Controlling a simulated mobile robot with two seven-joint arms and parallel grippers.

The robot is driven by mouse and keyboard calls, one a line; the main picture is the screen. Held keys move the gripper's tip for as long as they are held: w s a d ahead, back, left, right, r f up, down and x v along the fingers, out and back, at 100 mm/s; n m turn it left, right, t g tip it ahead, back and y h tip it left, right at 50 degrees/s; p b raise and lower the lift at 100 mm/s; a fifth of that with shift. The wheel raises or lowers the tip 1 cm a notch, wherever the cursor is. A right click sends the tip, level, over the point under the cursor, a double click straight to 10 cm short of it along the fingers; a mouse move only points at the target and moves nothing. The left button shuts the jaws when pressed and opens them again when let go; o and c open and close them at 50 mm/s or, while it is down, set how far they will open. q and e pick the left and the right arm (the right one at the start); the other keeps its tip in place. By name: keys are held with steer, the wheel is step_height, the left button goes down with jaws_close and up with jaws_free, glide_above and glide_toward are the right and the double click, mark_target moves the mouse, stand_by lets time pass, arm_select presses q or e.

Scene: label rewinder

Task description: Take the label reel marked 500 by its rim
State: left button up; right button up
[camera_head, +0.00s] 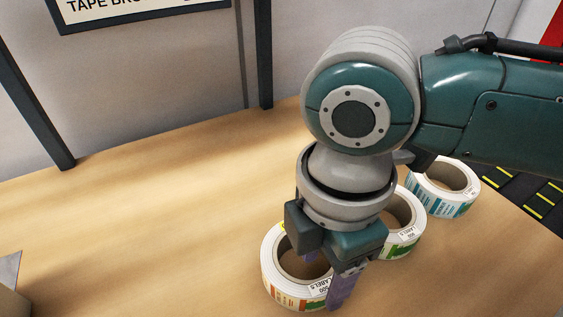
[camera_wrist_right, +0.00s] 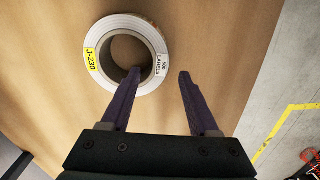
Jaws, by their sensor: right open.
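The label reel marked 500 (camera_head: 281,279) lies flat on the wooden table, nearest the front of the three reels in the head view. It is white with coloured printing on its side. In the right wrist view the reel (camera_wrist_right: 101,34) shows a yellow J-230 tag. My right gripper (camera_head: 325,283) is open and points down at its right-hand rim. In the wrist view the gripper (camera_wrist_right: 159,75) has one fingertip over the hole and the other outside the rim; contact cannot be told. My left gripper is out of view.
A second reel (camera_head: 407,240) stands close behind, partly hidden by my right gripper. A third reel (camera_head: 440,203) with blue printing lies farther back right. The table (camera_head: 150,220) is clear on the left. A grey object (camera_head: 10,275) sits at the left edge.

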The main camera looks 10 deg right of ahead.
mark_target(322, 285)
steer(key=f, duration=0.5)
steer(key=shift+d+f+b, duration=0.2)
steer(key=shift+b, duration=0.2)
steer(key=shift+c, duration=0.2)
jaws_close()
steer(key=shift+r, duration=0.1)
stand_by(0.6)
